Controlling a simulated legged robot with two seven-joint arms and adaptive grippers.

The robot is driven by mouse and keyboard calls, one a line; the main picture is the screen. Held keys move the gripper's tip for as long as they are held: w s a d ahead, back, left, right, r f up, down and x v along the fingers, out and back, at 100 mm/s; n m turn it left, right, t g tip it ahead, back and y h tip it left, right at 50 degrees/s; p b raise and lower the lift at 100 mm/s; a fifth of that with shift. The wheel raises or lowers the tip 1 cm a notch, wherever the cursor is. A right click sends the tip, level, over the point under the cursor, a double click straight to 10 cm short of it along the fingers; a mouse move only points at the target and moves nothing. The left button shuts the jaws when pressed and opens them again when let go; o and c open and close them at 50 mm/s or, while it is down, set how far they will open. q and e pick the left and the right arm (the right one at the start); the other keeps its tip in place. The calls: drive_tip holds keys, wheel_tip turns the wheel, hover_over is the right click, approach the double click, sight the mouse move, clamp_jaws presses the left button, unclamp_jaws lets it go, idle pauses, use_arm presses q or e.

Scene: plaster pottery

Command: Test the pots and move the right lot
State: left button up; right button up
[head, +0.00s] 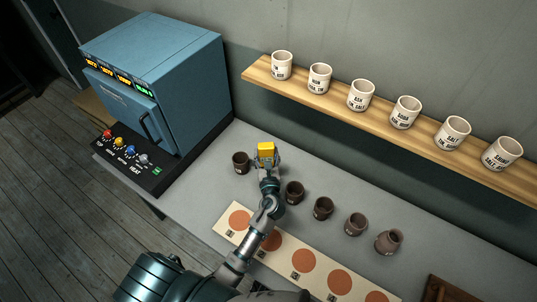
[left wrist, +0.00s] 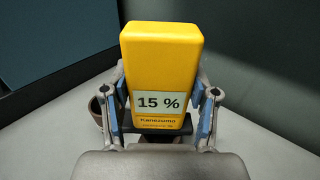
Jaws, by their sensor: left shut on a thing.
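My left gripper (head: 267,160) is shut on a yellow meter (head: 266,149), which also shows in the left wrist view (left wrist: 160,62) with "15 %" on its label. Something dark shows just below the meter there, mostly hidden; I cannot tell whether the meter touches it. Dark brown pots stand in a row on the grey bench: one (head: 241,162) left of the gripper, then others right of it (head: 295,192), (head: 323,208), (head: 356,224), and a wider-bodied one (head: 388,242) at the right end. Part of a pot (left wrist: 97,110) shows left of the gripper in the wrist view. My right gripper is out of view.
A blue kiln (head: 160,85) with lit displays and a closed door stands at the left, with a knobbed control panel (head: 130,158) before it. A wooden shelf (head: 385,130) bears several labelled white cups. A pale board (head: 285,257) with orange discs lies in front, partly behind my arm.

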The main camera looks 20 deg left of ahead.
sight(268, 146)
use_arm(q)
drive_tip(key=shift+f, duration=0.1)
drive_tip(key=shift+d, duration=0.5)
drive_tip(key=shift+d+f, duration=0.15)
drive_tip(key=shift+f, duration=0.05)
drive_tip(key=shift+a, duration=0.45)
drive_tip(key=shift+f, duration=0.1)
drive_tip(key=r+p, duration=0.1)
drive_tip(key=r, duration=0.1)
drive_tip(key=r+p, duration=0.1)
drive_tip(key=shift+d+p, duration=0.25)
drive_tip(key=shift+p, duration=0.1)
wheel_tip(268, 146, up, 4)
drive_tip(key=p, duration=0.5)
drive_tip(key=shift+a+r, duration=0.1)
drive_tip(key=shift+r, duration=0.05)
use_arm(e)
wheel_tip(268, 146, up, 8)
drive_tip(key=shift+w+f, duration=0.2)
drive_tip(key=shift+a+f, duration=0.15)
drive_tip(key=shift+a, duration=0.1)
